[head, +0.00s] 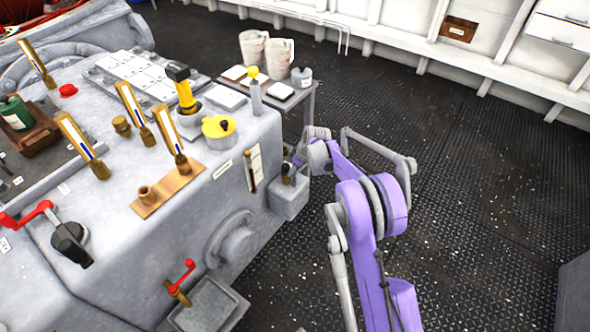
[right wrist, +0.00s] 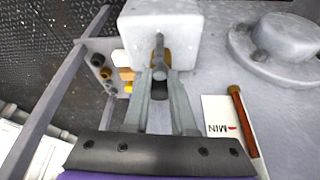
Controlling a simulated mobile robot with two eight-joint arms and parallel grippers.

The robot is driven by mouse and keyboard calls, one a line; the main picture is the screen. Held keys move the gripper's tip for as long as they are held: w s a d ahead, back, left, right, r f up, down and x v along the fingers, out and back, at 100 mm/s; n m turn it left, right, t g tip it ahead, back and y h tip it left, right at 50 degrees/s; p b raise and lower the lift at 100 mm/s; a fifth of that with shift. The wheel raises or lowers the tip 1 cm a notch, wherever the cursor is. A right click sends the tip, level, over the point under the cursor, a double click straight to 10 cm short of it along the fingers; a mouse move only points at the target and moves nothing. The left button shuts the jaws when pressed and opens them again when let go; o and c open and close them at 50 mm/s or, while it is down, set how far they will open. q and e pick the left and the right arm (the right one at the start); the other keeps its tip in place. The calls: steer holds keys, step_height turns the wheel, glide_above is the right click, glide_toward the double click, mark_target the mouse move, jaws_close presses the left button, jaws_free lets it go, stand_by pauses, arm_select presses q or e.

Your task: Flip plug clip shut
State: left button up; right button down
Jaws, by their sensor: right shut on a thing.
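A grey socket box (head: 289,203) juts from the right end of the grey machine, with a small dark plug (head: 288,170) at its top. In the right wrist view the box (right wrist: 142,25) is pale, with a brownish and grey clip (right wrist: 160,50) standing out from its face and a black part below it. My right gripper (head: 295,163) is at the box; in the right wrist view its two fingers (right wrist: 160,74) close on the end of the clip. The fingers hide part of the clip, and I cannot tell how far it is swung. My left gripper is not in view.
A red-handled valve (head: 180,278) and a round cover (head: 233,240) are on the machine's side. A gauge strip (head: 252,168) is left of the box. A small table (head: 300,108) with jugs stands behind. The deck (head: 480,190) to the right is clear.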

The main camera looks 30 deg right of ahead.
steer(key=shift+m, duration=0.3)
steer(key=shift+a+m+h, duration=0.15)
steer(key=shift+m+h, duration=0.45)
steer(key=shift+m, duration=0.6)
steer(key=shift+w+m+h, duration=0.1)
steer(key=shift+m+h, duration=0.5)
steer(key=shift+m, duration=0.8)
steer(key=c, duration=0.7)
jaws_free()
steer(key=shift+c, duration=0.2)
steer(key=p+v, duration=0.2)
steer(key=v, duration=0.9)
steer(key=shift+p, duration=0.3)
